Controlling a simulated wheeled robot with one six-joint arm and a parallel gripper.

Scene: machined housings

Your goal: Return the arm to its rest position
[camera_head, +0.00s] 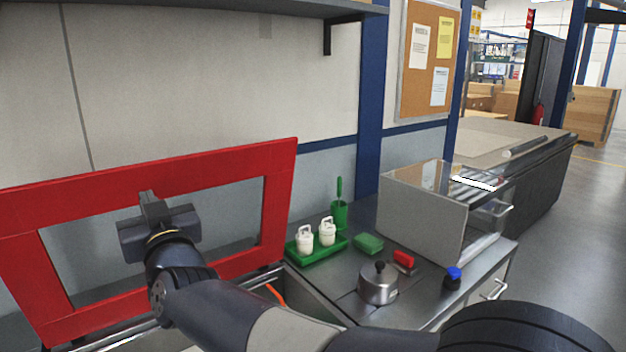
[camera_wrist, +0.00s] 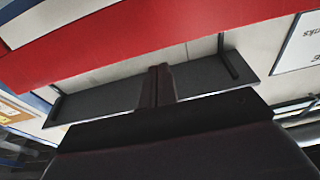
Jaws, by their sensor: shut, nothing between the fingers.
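My gripper (camera_head: 147,197) is in front of the red frame (camera_head: 150,168) at the left in the head view, raised above the bench, with the arm reaching up from the lower right. In the wrist view my gripper (camera_wrist: 160,72) shows its two fingers together with nothing between them. The red frame (camera_wrist: 130,38) crosses the top of that view. Whether the gripper touches the frame I cannot tell.
On the metal bench stand a green tray (camera_head: 340,241) with two white containers (camera_head: 305,240), a green cup (camera_head: 340,214), a metal pot (camera_head: 378,286), a red object (camera_head: 403,258) and a grey box with a clear lid (camera_head: 424,215). A shelf (camera_head: 180,8) overhangs above.

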